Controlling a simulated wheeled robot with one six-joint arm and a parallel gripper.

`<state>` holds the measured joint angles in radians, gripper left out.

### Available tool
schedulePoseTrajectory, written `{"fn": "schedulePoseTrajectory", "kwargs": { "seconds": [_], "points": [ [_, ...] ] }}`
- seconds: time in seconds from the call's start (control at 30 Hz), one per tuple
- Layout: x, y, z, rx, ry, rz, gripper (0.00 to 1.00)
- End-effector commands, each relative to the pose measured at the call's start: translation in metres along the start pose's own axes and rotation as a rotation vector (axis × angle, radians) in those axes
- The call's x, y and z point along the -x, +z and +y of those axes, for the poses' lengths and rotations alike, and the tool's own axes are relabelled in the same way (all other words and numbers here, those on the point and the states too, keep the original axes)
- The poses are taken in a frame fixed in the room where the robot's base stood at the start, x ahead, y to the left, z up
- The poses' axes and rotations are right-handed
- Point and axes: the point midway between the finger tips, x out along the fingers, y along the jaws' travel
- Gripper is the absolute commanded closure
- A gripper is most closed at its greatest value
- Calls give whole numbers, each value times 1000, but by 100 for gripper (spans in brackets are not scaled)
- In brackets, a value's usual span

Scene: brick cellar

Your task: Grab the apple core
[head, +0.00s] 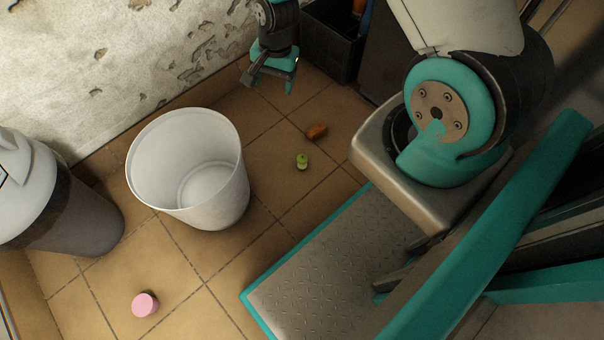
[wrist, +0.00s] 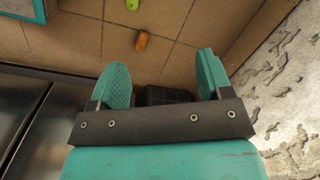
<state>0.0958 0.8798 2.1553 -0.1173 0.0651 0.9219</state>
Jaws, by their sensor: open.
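The apple core (head: 302,161), green at the top with a pale part below, is on the tiled floor to the right of the white bin. In the wrist view the green apple core (wrist: 132,4) is cut off by the top edge. My gripper (head: 268,84) is open and empty, above the floor near the wall and apart from the apple core. In the wrist view both teal fingers of my gripper (wrist: 162,62) are spread, with nothing between them.
An orange-brown piece (head: 316,131) lies near the apple core, on the side towards my gripper. A white bin (head: 222,200) stands to the left. A pink round object (head: 145,304) lies at the lower left. A dark crate (head: 322,50) stands by the wall.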

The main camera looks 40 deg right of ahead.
Motion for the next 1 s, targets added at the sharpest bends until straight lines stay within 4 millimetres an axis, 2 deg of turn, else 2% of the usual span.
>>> {"fn": "schedulePoseTrajectory", "kwargs": {
  "seconds": [0.03, 0.1, 0.2, 0.3, 0.5, 0.9, 1.0],
  "points": [
    [-68, -13, 19, -79, 24, 8, 28],
    [-119, -26, 38, -176, 43, 29, 28],
    [-176, -38, 63, -289, 64, 55, 28],
    [-214, -44, 82, -366, 78, 73, 28],
    [-248, -48, 97, -426, 88, 89, 28],
    [-336, -54, 106, -425, 89, 89, 28],
    [-350, -55, 107, -425, 88, 89, 28]
  ]
}}
